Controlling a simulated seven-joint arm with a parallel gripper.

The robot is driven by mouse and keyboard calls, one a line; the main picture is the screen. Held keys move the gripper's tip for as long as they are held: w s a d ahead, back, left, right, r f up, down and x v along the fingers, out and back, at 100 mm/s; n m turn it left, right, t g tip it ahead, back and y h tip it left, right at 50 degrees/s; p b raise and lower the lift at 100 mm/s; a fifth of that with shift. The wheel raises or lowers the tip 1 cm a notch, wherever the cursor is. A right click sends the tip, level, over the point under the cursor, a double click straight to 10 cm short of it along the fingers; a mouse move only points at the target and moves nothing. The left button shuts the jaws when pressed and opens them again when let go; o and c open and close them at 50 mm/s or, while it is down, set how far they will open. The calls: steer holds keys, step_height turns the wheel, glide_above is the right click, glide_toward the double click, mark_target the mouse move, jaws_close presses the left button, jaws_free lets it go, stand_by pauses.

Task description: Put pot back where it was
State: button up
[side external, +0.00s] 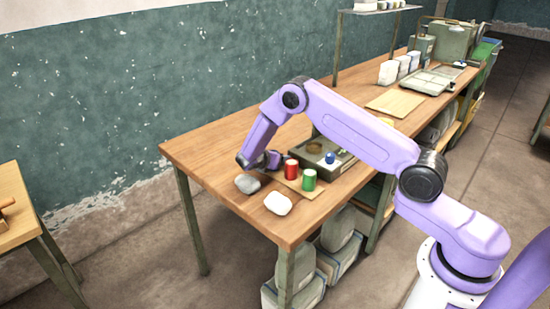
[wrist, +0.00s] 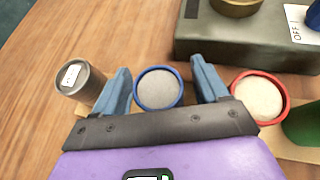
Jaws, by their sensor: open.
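My gripper (wrist: 160,74) is open, with one finger on each side of a blue-rimmed pot (wrist: 158,88) filled with grey material. The pot stands upright between the fingers; I cannot tell whether they touch it. In the side view my gripper (side external: 266,160) is low over the near end of the bench and the blue-rimmed pot is not clearly visible. A red pot (side external: 291,169) with pale contents stands beside it, also in the wrist view (wrist: 258,98). A green pot (side external: 309,180) stands beyond the red one, cut off in the wrist view (wrist: 304,126). The pots are on a thin wooden board (side external: 312,193).
A grey can (wrist: 80,82) with a pale label is left of my gripper. A dark green box (wrist: 215,42) with an OFF label stands just behind the pots.

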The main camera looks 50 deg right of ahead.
steer(key=v, duration=1.1)
steer(key=shift+d, duration=0.1)
steer(key=s+a+r+m+g+y, duration=0.1)
steer(key=s+a+r+m+y, duration=0.25)
steer(key=s, duration=0.55)
steer(key=s+a+r+m+y, duration=0.1)
steer(key=s+a+r+y, duration=0.1)
steer(key=s+a+r, duration=0.5)
steer(key=s+d+r+m+g+y, duration=0.1)
steer(key=s+m+y, duration=0.1)
steer(key=s, duration=1)
steer(key=s+d+m+g+y, duration=0.1)
steer(key=s+y, duration=0.3)
steer(key=s, duration=0.9)
steer(key=shift+s+d+r+m+y, duration=0.2)
steer(key=shift+d+r+m+y, duration=0.2)
steer(key=shift+d+m, duration=0.2)
